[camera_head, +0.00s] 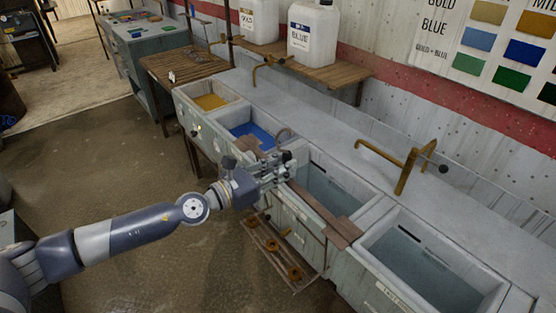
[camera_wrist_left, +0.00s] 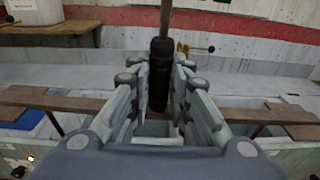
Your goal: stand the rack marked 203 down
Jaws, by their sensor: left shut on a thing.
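My left gripper (camera_head: 278,168) is shut on a black upright grip (camera_wrist_left: 159,75), which shows between its fingers in the left wrist view. The grip appears to be the handle of a rack with a long brown top bar (camera_head: 312,203), in front of and partly over the sinks' front edge. The bar also shows on both sides of the fingers in the left wrist view (camera_wrist_left: 258,115). Below it hangs a thin frame with several brown round pieces (camera_head: 272,246), seemingly part of the same rack. I cannot read a number. My right gripper is not in view.
A row of sinks holds yellow (camera_head: 211,101), blue (camera_head: 252,130) and grey liquid (camera_head: 425,270). Brass taps (camera_head: 380,155) stand behind them. A slatted wooden table (camera_head: 185,66) is at the back left. White jugs (camera_head: 313,30) stand on a shelf. The floor at left is clear.

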